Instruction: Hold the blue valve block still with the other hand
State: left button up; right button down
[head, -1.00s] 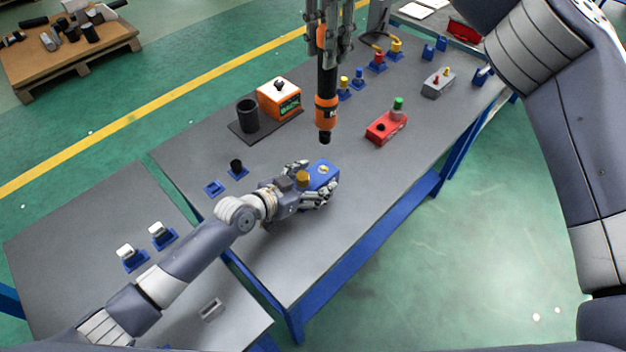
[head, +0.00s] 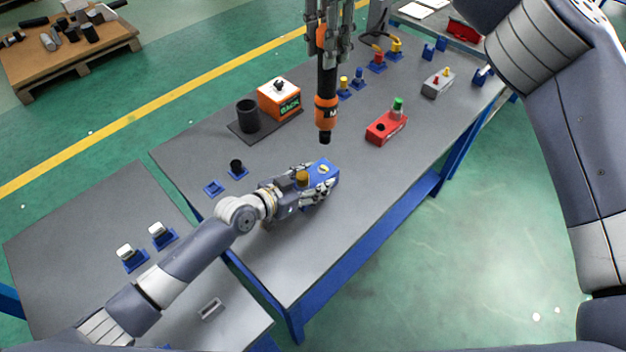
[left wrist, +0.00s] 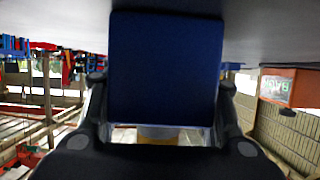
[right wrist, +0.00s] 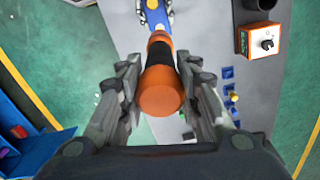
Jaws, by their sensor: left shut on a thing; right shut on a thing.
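The blue valve block (head: 325,170) sits on the grey table (head: 370,200), with a yellow mark on its top. My left gripper (head: 316,184) is shut on the block from its left end, with fingers along its sides. In the left wrist view the blue block (left wrist: 165,65) fills the middle between the fingers. My right gripper (head: 328,45) hangs above the table, shut on an orange and black power screwdriver (head: 326,105). The tool points down, its black tip above and apart from the block. The right wrist view shows the tool (right wrist: 161,85) between the fingers.
A red block with a green knob (head: 386,127) stands right of the tool. An orange box (head: 279,98) and a black cup (head: 247,115) stand behind on the left. Small blue stands with coloured caps line the far edge. The table's front right is clear.

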aim_at(326, 92)
dwell(0.3)
jog(key=shift+n, duration=0.5)
jog(key=shift+f, duration=4)
jog(key=shift+s+f, duration=0.1)
jog(key=shift+f, duration=0.95)
dwell(1.0)
jog(key=shift+a+r, duration=0.1)
jog(key=shift+r, duration=2.7)
